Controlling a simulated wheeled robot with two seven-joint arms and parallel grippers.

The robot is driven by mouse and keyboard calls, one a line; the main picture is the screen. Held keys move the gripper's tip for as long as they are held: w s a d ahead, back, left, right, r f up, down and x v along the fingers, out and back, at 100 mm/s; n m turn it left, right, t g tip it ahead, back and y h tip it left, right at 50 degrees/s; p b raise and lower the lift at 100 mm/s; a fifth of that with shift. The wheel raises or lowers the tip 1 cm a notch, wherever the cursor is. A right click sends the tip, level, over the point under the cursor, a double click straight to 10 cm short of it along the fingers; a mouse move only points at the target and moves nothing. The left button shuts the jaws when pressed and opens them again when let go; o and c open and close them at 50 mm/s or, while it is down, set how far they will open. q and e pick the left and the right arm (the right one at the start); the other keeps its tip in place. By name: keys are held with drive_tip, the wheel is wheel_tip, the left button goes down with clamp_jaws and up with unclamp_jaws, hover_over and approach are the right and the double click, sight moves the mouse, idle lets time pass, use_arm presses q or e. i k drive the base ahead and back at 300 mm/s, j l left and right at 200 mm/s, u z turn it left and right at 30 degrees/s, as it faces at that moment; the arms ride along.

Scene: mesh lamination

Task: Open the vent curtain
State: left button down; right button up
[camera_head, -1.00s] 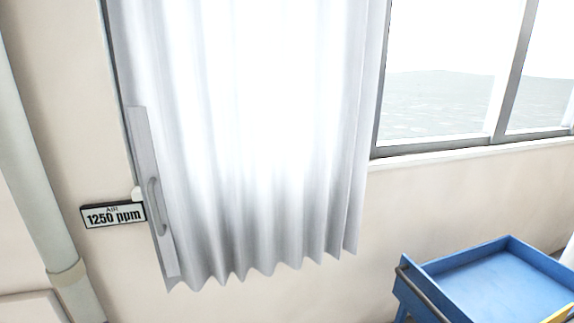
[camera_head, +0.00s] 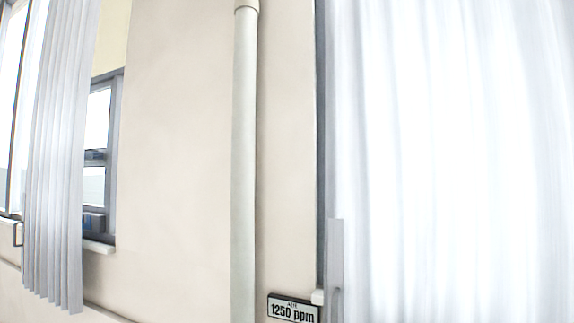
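A white pleated curtain (camera_head: 450,150) hangs at the right in the head view, drawn across its window. A grey handle strip (camera_head: 335,265) runs down its left edge, with its lower part cut off by the frame. A second, narrower pleated curtain (camera_head: 60,150) hangs at the far left, beside another window. Neither of my grippers shows in the view.
A vertical pale pipe (camera_head: 245,160) runs down the wall between the two curtains. A window (camera_head: 97,150) with a sill (camera_head: 98,245) shows beside the left curtain.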

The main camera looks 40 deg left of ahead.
sight(51, 244)
drive_tip(key=u, duration=3.45)
drive_tip(key=i+u, duration=0.3)
drive_tip(key=i, duration=2.55)
drive_tip(key=i+j+z, duration=0.1)
drive_tip(key=i, duration=0.75)
drive_tip(key=i+j, duration=0.15)
drive_tip(key=i, duration=0.65)
drive_tip(key=i+j+z, duration=0.1)
drive_tip(key=i, duration=0.7)
